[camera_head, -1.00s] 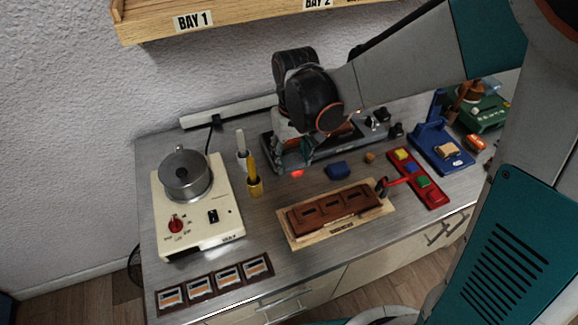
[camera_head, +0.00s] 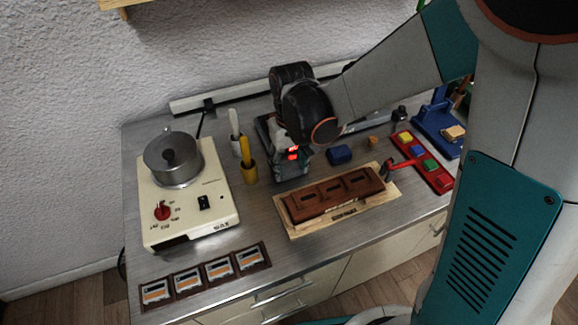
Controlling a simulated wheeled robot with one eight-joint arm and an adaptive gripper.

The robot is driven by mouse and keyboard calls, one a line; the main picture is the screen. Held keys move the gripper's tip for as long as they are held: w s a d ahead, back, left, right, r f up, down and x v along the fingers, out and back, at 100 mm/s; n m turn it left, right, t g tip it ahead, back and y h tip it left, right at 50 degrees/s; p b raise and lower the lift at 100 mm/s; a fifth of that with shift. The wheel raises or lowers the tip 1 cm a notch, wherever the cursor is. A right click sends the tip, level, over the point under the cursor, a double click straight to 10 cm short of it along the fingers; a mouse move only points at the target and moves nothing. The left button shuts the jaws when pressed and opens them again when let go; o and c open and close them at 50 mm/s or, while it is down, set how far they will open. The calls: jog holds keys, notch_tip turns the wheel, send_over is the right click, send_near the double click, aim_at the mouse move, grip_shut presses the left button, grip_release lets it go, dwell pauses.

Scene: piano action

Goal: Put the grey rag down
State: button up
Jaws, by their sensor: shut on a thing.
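My gripper (camera_head: 291,168) is low over the back middle of the metal worktop (camera_head: 255,212), beside the yellow pot and behind the brown block on its wooden board. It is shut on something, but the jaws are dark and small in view. The grey rag cannot be made out apart from the gripper, and no grey rag shows elsewhere on the worktop. Whether the held thing touches the worktop cannot be told.
A cream hotplate (camera_head: 188,205) with a steel pot (camera_head: 172,159) stands left. A yellow pot (camera_head: 249,170), a blue block (camera_head: 339,155), a wooden board (camera_head: 286,213) and a red tray (camera_head: 420,160) surround the gripper. Framed cards (camera_head: 205,273) lie along the front.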

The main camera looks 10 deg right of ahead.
aim_at(290, 166)
jog(key=shift+f, duration=0.15)
jog(key=o, duration=1.1)
notch_tip(290, 166, up, 12)
jog(key=p, duration=0.8)
jog(key=shift+d+r+p, duration=0.15)
jog(key=shift+r+p, duration=0.1)
jog(key=shift+p, duration=0.1)
jog(key=shift+w, duration=0.1)
